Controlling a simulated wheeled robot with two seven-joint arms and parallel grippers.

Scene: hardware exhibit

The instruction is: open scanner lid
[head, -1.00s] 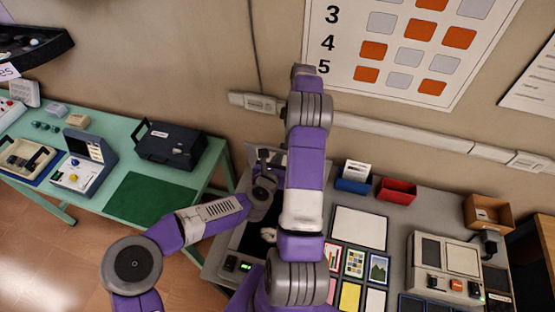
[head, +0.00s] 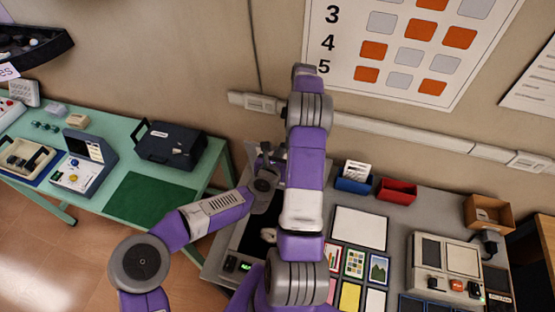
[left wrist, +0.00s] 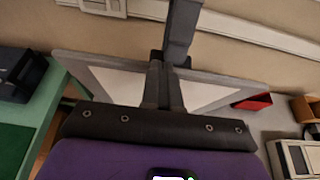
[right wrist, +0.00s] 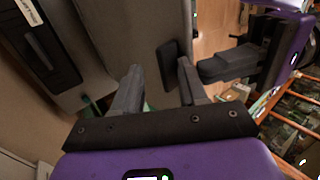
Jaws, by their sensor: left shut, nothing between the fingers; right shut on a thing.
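The scanner (head: 229,266) stands at the left end of the grey table, with a small green display at its front and a dark bed. Its lid (head: 251,152) stands raised at the back; my arms partly hide it. In the left wrist view the lid is a tilted grey panel with a pale inner face (left wrist: 110,84). My left gripper (head: 264,152) is shut and empty, close against the lid. My right gripper (right wrist: 160,72) is shut on a dark tab (right wrist: 168,65) at the grey panel's edge. My right arm hides this grip in the head view.
A green table (head: 100,185) with a black case (head: 170,145) stands to the left. Blue (head: 353,183) and red (head: 397,190) bins, sample cards and a beige device (head: 447,255) lie to the right. The wall with a cable rail is close behind.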

